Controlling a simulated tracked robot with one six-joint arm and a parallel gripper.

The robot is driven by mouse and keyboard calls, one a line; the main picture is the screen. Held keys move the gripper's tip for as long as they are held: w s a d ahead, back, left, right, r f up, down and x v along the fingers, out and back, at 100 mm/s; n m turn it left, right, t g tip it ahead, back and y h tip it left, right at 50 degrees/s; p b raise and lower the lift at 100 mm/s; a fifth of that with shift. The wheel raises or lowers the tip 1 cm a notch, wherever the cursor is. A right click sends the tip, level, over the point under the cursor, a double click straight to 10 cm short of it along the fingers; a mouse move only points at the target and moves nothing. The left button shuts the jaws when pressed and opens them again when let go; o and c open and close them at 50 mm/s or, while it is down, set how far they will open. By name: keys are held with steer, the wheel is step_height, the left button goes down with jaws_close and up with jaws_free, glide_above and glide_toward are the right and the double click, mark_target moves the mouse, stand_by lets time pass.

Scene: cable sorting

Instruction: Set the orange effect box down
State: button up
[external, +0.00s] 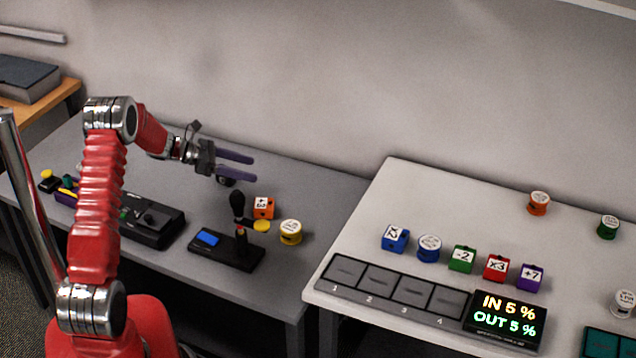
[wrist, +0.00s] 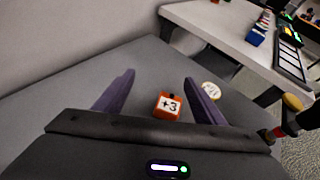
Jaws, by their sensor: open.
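The orange effect box (external: 263,208) is a small cube with a white label. It stands on the grey table, behind the black joystick device and beside a yellow round piece. In the wrist view the orange box (wrist: 167,106) shows "+3" and appears between my two purple fingers. My gripper (external: 238,166) is open and empty. In the external view it is above the table, up and to the left of the box, apart from it. My gripper's fingers (wrist: 160,84) are spread wide in the wrist view.
A yellow round piece (external: 291,232) stands right of the orange box. The joystick device (external: 227,252) is in front. A gap separates the grey table from the white table (external: 350,236), which holds several coloured boxes, a slot tray (external: 392,288) and a display (external: 505,318).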

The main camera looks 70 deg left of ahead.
steer(key=w+d+r+n+y, duration=0.3)
steer(key=w+r+n, duration=0.15)
steer(key=r, duration=0.35)
steer(key=w+d+r+n+y, duration=0.2)
steer(key=w+r+n, duration=0.2)
steer(key=w+r, duration=0.3)
steer(key=s+d+r+n+g+y, duration=0.15)
steer(key=d+r+n+y, duration=0.25)
steer(key=d+r+n, duration=0.85)
steer(key=s+d+f+n+g+h, duration=0.2)
steer(key=s+d+n, duration=0.6)
steer(key=s+d, duration=0.6)
steer(key=s+d+f+n+g+h, duration=0.3)
steer(key=s+d+n, duration=0.5)
steer(key=s+d, duration=0.6)
steer(key=d+f+h, duration=0.1)
steer(key=d+f, duration=0.1)
steer(key=d, duration=0.5)
steer(key=shift+f+g, duration=0.25)
steer(key=shift+g, duration=0.1)
